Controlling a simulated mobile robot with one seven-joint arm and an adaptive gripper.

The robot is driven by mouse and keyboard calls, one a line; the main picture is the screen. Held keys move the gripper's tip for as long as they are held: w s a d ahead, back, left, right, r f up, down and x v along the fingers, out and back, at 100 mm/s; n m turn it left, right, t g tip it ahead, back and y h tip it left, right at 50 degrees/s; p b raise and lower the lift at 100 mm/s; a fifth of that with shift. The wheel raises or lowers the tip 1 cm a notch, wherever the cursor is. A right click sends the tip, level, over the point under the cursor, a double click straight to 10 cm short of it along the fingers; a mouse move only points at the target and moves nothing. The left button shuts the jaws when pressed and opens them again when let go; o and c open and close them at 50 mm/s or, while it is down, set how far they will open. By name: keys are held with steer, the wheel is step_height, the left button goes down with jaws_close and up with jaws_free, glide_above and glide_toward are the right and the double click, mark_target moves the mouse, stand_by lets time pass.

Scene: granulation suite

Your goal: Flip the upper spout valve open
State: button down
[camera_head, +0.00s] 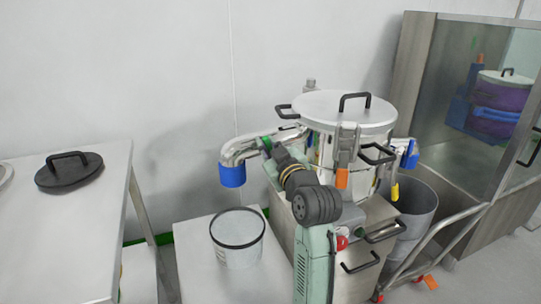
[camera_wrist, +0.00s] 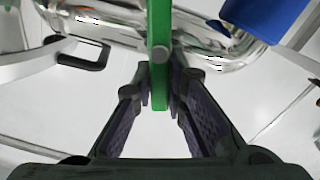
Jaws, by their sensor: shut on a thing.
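The upper spout (camera_head: 240,148) is a polished steel elbow with a blue end sleeve (camera_head: 232,175), on the left side of the steel vessel (camera_head: 325,145). In the wrist view the steel pipe (camera_wrist: 215,42) runs across the top, with the blue sleeve (camera_wrist: 262,18) at upper right. The green valve lever (camera_wrist: 160,45) stands upright in the picture in front of the pipe. My gripper (camera_wrist: 161,92) is shut on the lever's near end, one finger on each side. In the head view my gripper (camera_head: 272,150) is at the spout, and my wrist hides most of the lever.
A white, dark-rimmed bucket (camera_head: 238,255) stands on a low table below the spout. A black lid (camera_head: 69,171) lies on the left table. A grey bin (camera_head: 415,210) and a cart rail (camera_head: 440,238) are at right, before a glazed cabinet (camera_head: 465,140).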

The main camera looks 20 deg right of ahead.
steer(key=n+b, duration=0.2)
steer(key=f+n+b, duration=0.1)
steer(key=shift+a+n+b, duration=0.3)
steer(key=shift+n, duration=0.1)
steer(key=n+b, duration=0.2)
steer(key=n, duration=0.1)
steer(key=f+n+b, duration=0.1)
steer(key=n+b, duration=0.2)
steer(key=a+n+b, duration=0.1)
steer(key=n+b, duration=0.2)
steer(key=shift+f, duration=0.25)
steer(key=shift+n, duration=0.5)
steer(key=c, duration=1.6)
jaws_free()
steer(key=shift+s, duration=0.1)
